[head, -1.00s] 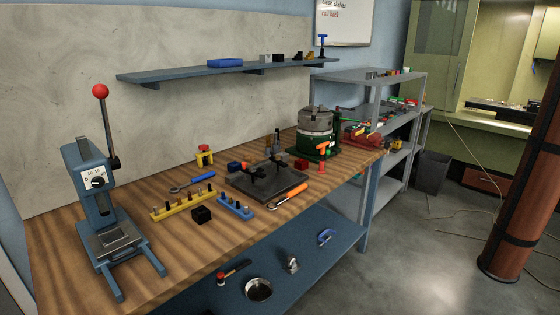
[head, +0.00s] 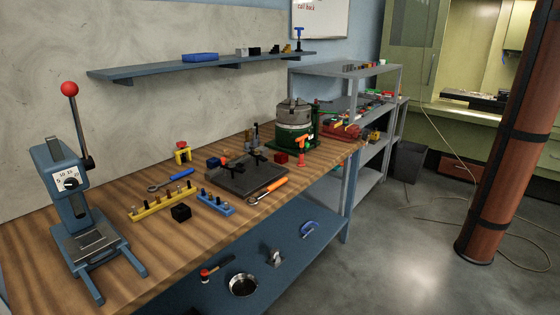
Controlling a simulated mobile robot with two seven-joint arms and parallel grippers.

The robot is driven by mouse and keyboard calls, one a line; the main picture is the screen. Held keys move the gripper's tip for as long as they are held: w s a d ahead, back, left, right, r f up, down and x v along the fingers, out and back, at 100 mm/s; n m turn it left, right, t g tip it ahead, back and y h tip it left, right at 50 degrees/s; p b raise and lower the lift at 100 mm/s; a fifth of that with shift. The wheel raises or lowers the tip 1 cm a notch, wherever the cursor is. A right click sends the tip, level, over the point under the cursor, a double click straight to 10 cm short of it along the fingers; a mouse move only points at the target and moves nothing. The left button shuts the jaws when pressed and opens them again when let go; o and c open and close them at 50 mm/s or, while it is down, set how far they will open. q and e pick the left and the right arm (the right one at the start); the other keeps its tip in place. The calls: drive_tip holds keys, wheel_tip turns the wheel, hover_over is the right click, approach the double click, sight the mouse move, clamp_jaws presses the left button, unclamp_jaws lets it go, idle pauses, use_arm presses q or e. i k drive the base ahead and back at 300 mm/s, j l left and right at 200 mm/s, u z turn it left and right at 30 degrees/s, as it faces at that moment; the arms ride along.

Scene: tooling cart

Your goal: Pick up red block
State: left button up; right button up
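A small dark red block (head: 281,158) sits on the wooden workbench, at the back right corner of a dark metal plate (head: 246,180). It stands to the left of an orange-red upright tool (head: 301,149) and in front of a green-based machine. Neither of my grippers is in view.
A blue press (head: 78,205) stands at the bench's left end. A yellow rack (head: 160,207), a blue rack (head: 216,203), a black block (head: 181,212) and an orange-handled tool (head: 267,191) lie near the plate. A brown post (head: 508,150) stands at right. Floor is clear between post and bench.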

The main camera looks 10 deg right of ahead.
sight(281, 159)
drive_tip(key=u, duration=0.35)
drive_tip(key=i+l+u, duration=0.1)
drive_tip(key=u, duration=0.25)
drive_tip(key=l+u, duration=0.35)
drive_tip(key=i+l+u, duration=0.1)
drive_tip(key=u, duration=0.25)
drive_tip(key=l+u, duration=0.45)
drive_tip(key=l, duration=0.45)
drive_tip(key=k+l, duration=0.1)
drive_tip(key=l, duration=0.65)
drive_tip(key=l+u, duration=0.1)
drive_tip(key=l, duration=0.7)
drive_tip(key=k, duration=0.05)
